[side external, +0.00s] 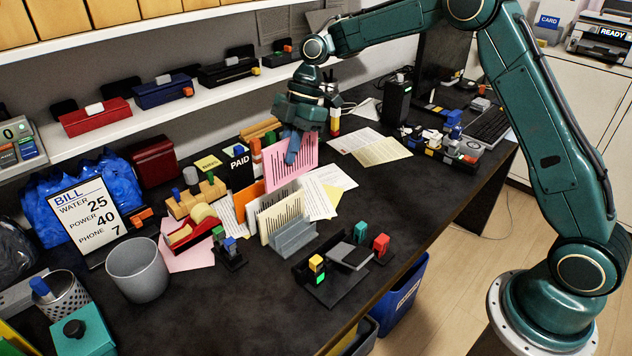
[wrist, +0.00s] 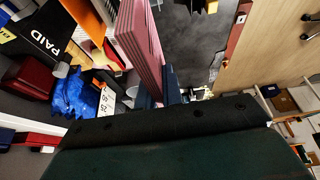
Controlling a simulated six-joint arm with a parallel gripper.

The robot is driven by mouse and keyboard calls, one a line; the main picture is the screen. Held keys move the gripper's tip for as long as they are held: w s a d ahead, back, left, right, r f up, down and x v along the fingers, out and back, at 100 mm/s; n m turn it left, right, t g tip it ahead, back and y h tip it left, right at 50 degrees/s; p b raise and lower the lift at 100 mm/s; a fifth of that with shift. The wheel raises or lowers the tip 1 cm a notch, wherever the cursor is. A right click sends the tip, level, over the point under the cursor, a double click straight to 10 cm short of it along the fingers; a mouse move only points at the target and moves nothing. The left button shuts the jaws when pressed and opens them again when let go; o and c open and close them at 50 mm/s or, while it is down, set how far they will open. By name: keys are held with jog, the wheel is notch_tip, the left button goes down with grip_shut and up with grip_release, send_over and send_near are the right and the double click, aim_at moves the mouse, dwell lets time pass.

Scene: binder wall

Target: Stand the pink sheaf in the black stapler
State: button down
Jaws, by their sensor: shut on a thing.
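The pink sheaf (side external: 290,168) is a flat upright bundle with dark printed lines. My gripper (side external: 292,152) is shut on its upper edge, above the back of the desk. In the wrist view the sheaf (wrist: 141,42) shows as a pink striped block reaching away from the fingers. A black device with a grey plate and coloured blocks, which looks like the black stapler (side external: 337,272), sits near the desk's front edge, to the right of and nearer than the sheaf. It stands apart from the sheaf. The sheaf's lower edge is partly hidden by papers.
A grey holder (side external: 294,240) with a cream sheaf (side external: 280,216) stands between sheaf and stapler. An orange folder (side external: 252,193), loose papers (side external: 338,180) and a red device (side external: 192,238) lie close by. A grey cup (side external: 137,270) stands left. The front middle desk is fairly clear.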

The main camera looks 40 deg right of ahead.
dwell(0.5)
jog(key=s+f, duration=0.8)
jog(key=s, duration=0.2)
jog(key=shift+f, duration=0.2)
dwell(0.5)
jog(key=shift+f, duration=2.6)
jog(key=shift+f, duration=0.8)
jog(key=shift+f, duration=0.3)
jog(key=shift+f, duration=1.05)
jog(key=shift+f, duration=0.25)
